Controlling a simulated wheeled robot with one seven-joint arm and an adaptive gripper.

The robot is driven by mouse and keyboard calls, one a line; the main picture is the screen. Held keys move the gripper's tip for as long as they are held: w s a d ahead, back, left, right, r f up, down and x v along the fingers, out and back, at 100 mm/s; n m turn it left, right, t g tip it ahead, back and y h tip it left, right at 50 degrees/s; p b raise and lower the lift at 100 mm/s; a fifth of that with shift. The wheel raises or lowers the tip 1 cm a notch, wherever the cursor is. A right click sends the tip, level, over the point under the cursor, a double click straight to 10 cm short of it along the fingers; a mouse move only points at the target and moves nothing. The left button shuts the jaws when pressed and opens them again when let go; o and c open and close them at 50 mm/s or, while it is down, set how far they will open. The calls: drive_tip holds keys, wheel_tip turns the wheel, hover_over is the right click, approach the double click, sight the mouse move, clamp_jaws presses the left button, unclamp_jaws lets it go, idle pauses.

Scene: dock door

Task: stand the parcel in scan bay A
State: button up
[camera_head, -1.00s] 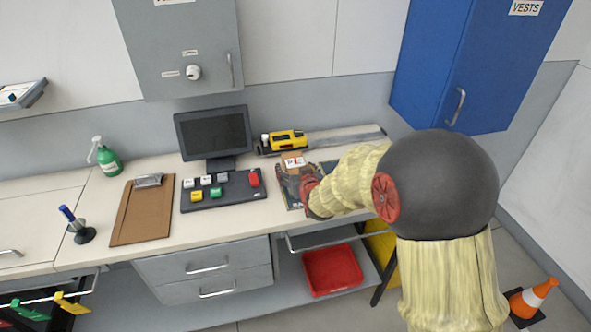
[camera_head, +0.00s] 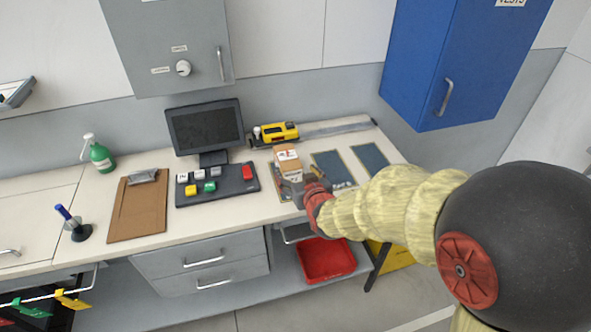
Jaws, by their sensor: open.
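The parcel (camera_head: 286,158) is a small brown box with a white label. It is at the back of the counter, right of the keypad, by the leftmost of the dark bay mats, and looks upright. My gripper (camera_head: 291,186) is open, just in front of the parcel's lower part. I cannot tell if its fingers touch the parcel. The gripper and parcel hide most of the leftmost mat. The bay letters are too small to read.
A yellow and black device (camera_head: 275,132) lies behind the parcel. A keypad (camera_head: 217,184) and monitor (camera_head: 205,128) stand to its left. A blue cabinet (camera_head: 455,60) hangs above right. A red bin (camera_head: 326,260) sits on the shelf below.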

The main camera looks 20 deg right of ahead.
drive_tip(key=s+r+g, duration=0.2)
drive_tip(key=s+r, duration=0.1)
drive_tip(key=s, duration=0.7)
drive_tip(key=s+r+g, duration=0.3)
drive_tip(key=s, duration=0.7)
drive_tip(key=s+r+g, duration=0.3)
drive_tip(key=s, duration=0.7)
drive_tip(key=shift+s+r, duration=0.25)
drive_tip(key=shift+s, duration=0.15)
drive_tip(key=shift+c, duration=1)
